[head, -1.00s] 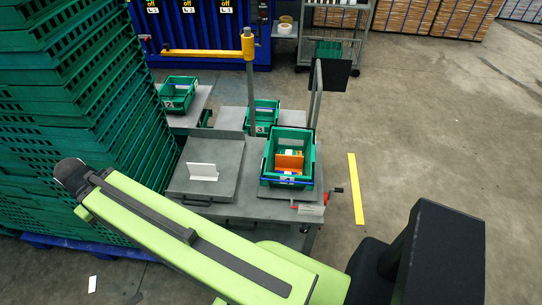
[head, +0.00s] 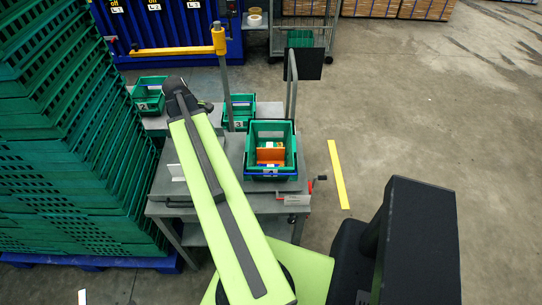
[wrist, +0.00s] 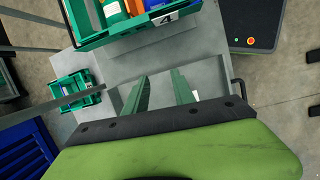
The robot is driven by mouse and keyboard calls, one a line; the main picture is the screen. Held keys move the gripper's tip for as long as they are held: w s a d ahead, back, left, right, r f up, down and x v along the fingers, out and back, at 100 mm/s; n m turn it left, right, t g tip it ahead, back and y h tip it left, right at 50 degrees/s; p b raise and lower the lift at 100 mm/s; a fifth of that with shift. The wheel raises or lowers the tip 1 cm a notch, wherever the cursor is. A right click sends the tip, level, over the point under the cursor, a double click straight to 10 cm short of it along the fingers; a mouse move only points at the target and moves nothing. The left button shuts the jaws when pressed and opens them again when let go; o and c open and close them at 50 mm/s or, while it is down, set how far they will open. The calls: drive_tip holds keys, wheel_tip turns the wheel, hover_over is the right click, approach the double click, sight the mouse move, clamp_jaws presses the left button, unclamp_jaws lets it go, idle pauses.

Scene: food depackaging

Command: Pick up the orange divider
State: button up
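The orange divider (head: 270,156) stands upright inside a green crate (head: 291,172) on the grey workbench in the head view. Some small coloured items lie behind it in the crate. In the wrist view the crate (wrist: 92,44), labelled 4, is at the top edge, and an orange part in it is cut off by the frame. My gripper (wrist: 160,88) shows two green fingers apart with nothing between them, short of the crate. In the head view my arm passes left of the crate, and the fingers do not show.
A white upright plate (head: 177,172) on the bench is partly hidden by my arm. Crates 2 (head: 149,98) and 3 (head: 239,110) stand behind. A pole (head: 292,90) with a dark panel rises behind the crate.

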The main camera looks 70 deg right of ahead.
drive_tip(key=s+d+n+g, duration=0.1)
drive_tip(key=s+d, duration=0.9)
drive_tip(key=s, duration=0.4)
drive_tip(key=b, duration=1.1)
approach(277, 160)
drive_tip(key=shift+w+d+f, duration=0.1)
drive_tip(key=shift+w+d, duration=0.2)
drive_tip(key=shift+s+d+f+b, duration=0.1)
drive_tip(key=shift+f+b, duration=0.05)
drive_tip(key=shift+b, duration=0.15)
drive_tip(key=b+x, duration=0.4)
drive_tip(key=x, duration=0.1)
drive_tip(key=shift+s+b, duration=0.15)
drive_tip(key=shift+b, duration=0.2)
drive_tip(key=shift+f, duration=0.1)
drive_tip(key=shift+c, duration=0.4)
